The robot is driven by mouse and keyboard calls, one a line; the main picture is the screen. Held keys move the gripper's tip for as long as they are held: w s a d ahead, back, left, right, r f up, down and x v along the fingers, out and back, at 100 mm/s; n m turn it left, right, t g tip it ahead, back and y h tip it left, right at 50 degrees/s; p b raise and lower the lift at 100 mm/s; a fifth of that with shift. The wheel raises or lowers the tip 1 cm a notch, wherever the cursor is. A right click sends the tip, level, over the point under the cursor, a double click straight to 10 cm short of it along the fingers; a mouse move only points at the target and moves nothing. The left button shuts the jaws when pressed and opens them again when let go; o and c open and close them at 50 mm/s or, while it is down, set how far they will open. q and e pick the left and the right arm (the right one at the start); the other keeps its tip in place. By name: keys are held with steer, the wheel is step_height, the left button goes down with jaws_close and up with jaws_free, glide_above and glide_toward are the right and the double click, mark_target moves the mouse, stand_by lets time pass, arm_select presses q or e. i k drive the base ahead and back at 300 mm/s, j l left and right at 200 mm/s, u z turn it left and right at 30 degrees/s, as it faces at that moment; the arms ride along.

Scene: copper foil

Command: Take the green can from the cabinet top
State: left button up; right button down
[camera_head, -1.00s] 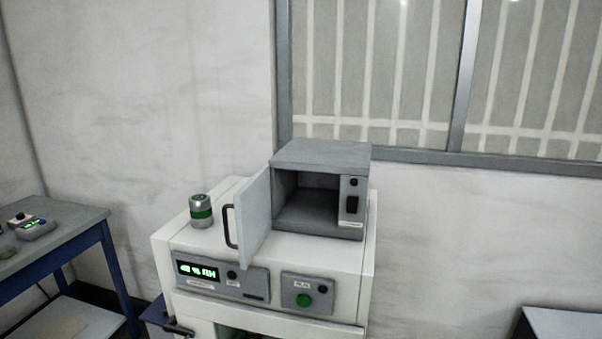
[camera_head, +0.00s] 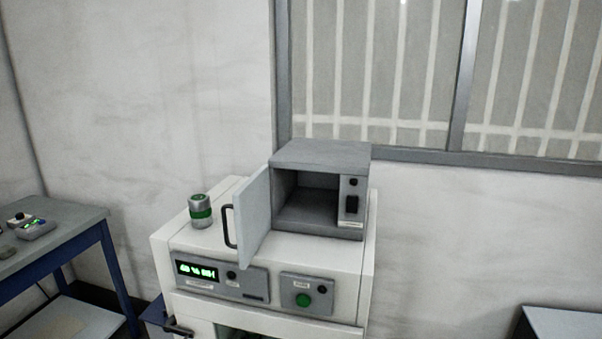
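A small grey can with a green band (camera_head: 200,211) stands upright on the left part of the white cabinet's top (camera_head: 236,241). It is just left of the open door of a small grey oven-like box and appears apart from it. Neither of my grippers is in view.
The grey box (camera_head: 322,156) sits on the cabinet top with its door (camera_head: 253,215) swung open toward the front; its dark handle (camera_head: 228,226) sticks out near the can. A table (camera_head: 68,222) with small devices (camera_head: 36,230) stands at the left. A grey surface (camera_head: 565,324) shows at lower right.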

mark_target(198, 203)
steer(key=i+j+z, duration=0.15)
steer(key=j+z, duration=0.35)
steer(key=j, duration=0.6)
steer(key=j+z, duration=0.5)
steer(key=j, duration=0.6)
